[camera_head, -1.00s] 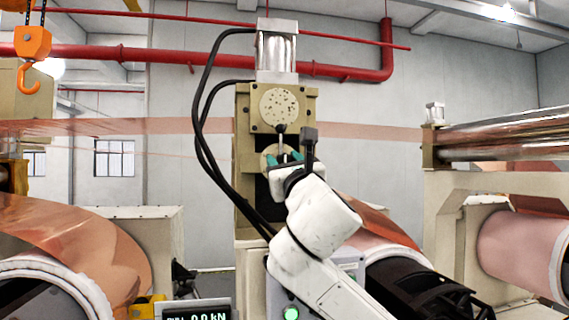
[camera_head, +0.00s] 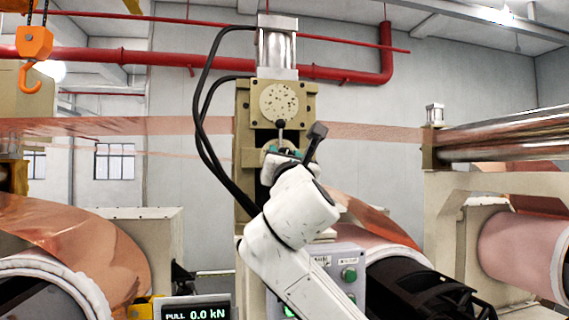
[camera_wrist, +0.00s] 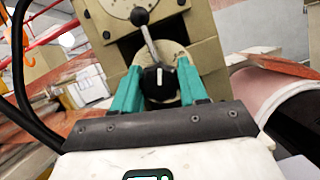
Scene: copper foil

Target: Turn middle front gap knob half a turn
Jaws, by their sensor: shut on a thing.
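The black gap knob (camera_wrist: 157,86) with a white pointer line sits on a round pale plate (camera_wrist: 172,52) on the front of the beige roll stand. In the wrist view its white line stands roughly upright in the picture. My gripper (camera_wrist: 160,74) has its two teal fingers on either side of the knob, closed on it. In the head view my gripper (camera_head: 285,150) is at the stand's front, and my own wrist hides the knob there.
A metal lever (camera_wrist: 148,40) with a black ball end rises just above the knob. Black hoses (camera_head: 203,125) loop down the stand's left side. A control box (camera_head: 345,262) with green buttons stands lower right, near copper rolls (camera_head: 372,228). A display (camera_head: 195,311) reads "PULL 0.0 kN".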

